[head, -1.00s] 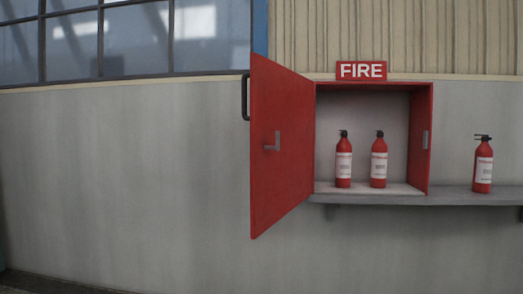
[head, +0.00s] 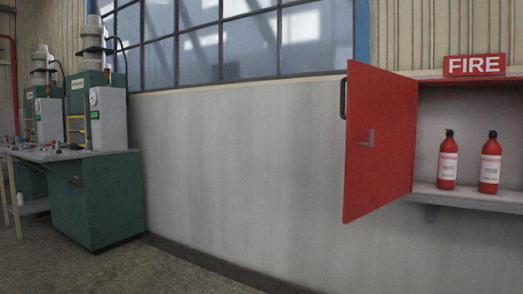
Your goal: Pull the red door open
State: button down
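The red door (head: 385,110) stands swung open on the left side of the red wall cabinet (head: 428,132), at the right of the head view. Two red fire extinguishers stand upright inside the cabinet, a left one (head: 448,160) and a right one (head: 490,163). My gripper is not in view.
A red FIRE sign (head: 474,66) sits above the cabinet. A green workbench (head: 98,205) with machines (head: 98,100) stands at the left. The floor (head: 170,272) before the grey wall is clear. A grey shelf (head: 465,200) runs beneath the cabinet.

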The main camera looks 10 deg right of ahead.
aim_at(381, 100)
jog(key=u, duration=0.95)
jog(key=i, duration=2.4)
jog(key=z, duration=2.45)
